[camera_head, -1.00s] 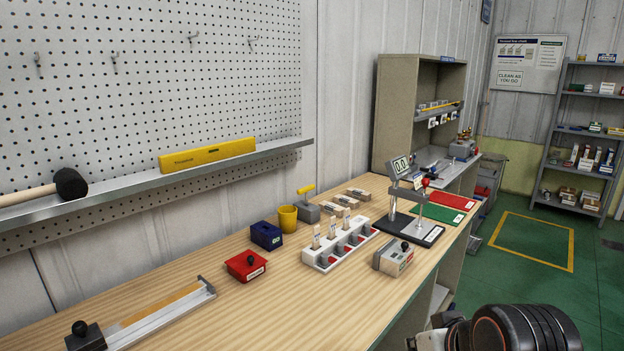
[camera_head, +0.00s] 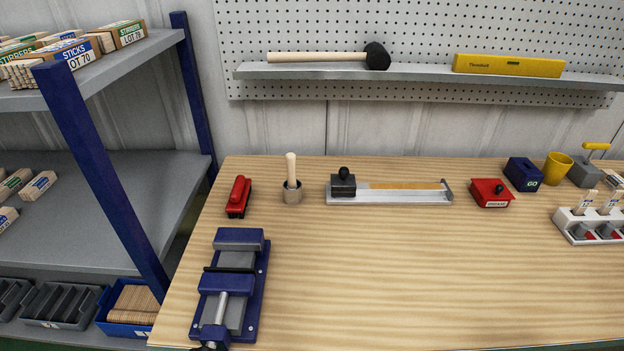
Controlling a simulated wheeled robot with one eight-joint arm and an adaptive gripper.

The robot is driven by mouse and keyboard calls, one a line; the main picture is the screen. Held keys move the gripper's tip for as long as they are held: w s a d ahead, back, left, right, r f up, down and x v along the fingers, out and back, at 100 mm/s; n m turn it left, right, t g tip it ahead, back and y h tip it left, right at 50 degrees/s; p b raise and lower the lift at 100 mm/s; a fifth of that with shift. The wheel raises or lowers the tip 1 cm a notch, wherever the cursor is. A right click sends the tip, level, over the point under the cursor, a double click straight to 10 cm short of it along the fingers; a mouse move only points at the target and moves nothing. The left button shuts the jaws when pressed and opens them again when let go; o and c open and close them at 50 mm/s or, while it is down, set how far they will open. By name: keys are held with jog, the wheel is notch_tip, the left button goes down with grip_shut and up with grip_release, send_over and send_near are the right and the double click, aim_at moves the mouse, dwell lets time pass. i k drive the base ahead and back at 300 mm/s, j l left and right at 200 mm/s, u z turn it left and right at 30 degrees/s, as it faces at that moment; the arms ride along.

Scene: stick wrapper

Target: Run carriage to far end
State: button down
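The carriage (camera_head: 343,184) is a dark grey block with a black ball knob on top. It sits at the left end of a silver rail (camera_head: 400,197) on the wooden bench. A thin orange-tan strip (camera_head: 400,186) lies along the rail to the right of the carriage. A small upright end stop (camera_head: 446,190) stands at the rail's right end. My gripper is not in view, and nothing touches the carriage.
The bench (camera_head: 400,280) in front is clear.

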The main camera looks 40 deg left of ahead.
aim_at(342, 185)
jog(key=u, duration=1.55)
